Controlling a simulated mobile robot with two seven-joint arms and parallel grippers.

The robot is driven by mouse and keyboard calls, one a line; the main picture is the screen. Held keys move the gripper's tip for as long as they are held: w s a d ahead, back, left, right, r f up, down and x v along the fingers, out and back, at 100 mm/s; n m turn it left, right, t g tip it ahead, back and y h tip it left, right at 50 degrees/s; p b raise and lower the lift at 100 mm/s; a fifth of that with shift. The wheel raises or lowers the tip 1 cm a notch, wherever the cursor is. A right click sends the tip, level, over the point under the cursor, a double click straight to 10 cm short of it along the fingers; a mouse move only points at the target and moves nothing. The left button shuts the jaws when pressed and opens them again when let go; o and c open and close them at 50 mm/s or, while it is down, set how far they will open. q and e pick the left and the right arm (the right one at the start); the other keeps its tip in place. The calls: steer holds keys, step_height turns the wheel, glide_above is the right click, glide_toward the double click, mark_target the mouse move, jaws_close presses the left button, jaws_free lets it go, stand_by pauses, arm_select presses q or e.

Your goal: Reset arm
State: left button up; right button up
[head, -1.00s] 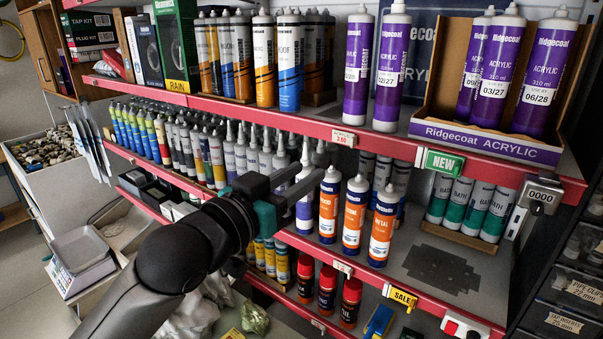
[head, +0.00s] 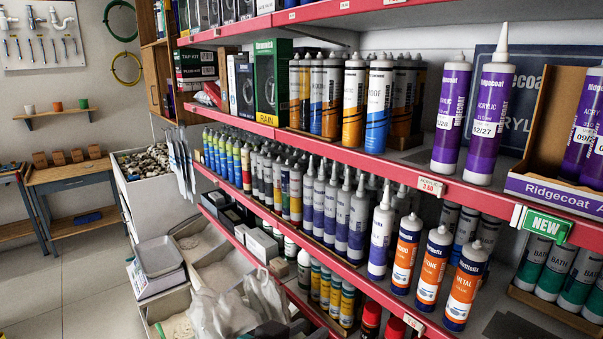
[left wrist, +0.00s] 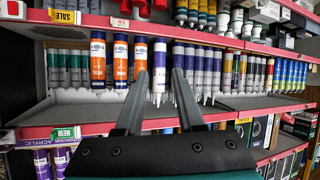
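My left gripper (left wrist: 160,74) shows in the left wrist view, which sees the shelves upside down. Its two grey fingers are apart, with nothing held between them. A white and purple tube (left wrist: 159,66) shows beyond the gap between the fingers. In the head view a white and purple tube (head: 380,236) stands upright at the front of the middle shelf, left of the orange and blue tubes (head: 404,255). I cannot clearly make out my left gripper in the head view. My right gripper is in neither view.
The red-edged middle shelf (head: 335,257) is packed with tubes. Purple acrylic tubes (head: 490,115) stand on the shelf above, near a green NEW tag (head: 545,224). Bins (head: 205,243) and a grey scale (head: 158,258) sit lower left. Open floor (head: 75,290) lies at the left.

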arm_select(q)
steer(key=s+a+f+n+g+y, duration=0.2)
steer(key=s+a+f+g+y, duration=0.2)
steer(key=s+a+f, duration=0.6)
steer(key=s+a+f+n+g+y, duration=0.1)
steer(key=s+a+f+g+y, duration=0.2)
steer(key=s+a+f, duration=0.6)
steer(key=s+d+f+g+b, duration=0.15)
steer(key=f+b, duration=0.45)
steer(key=f, duration=0.9)
steer(key=s+f+b, duration=0.2)
steer(key=f+b, duration=0.3)
steer(key=f, duration=1.1)
steer(key=s+a+f+b, duration=0.1)
steer(key=s+f+b, duration=0.4)
steer(key=s+f, duration=0.3)
steer(key=s+a+f+g+b, duration=0.1)
steer(key=s+f+b, duration=0.5)
steer(key=f, duration=1)
steer(key=shift+s+a, duration=0.15)
steer(key=shift+s, duration=0.75)
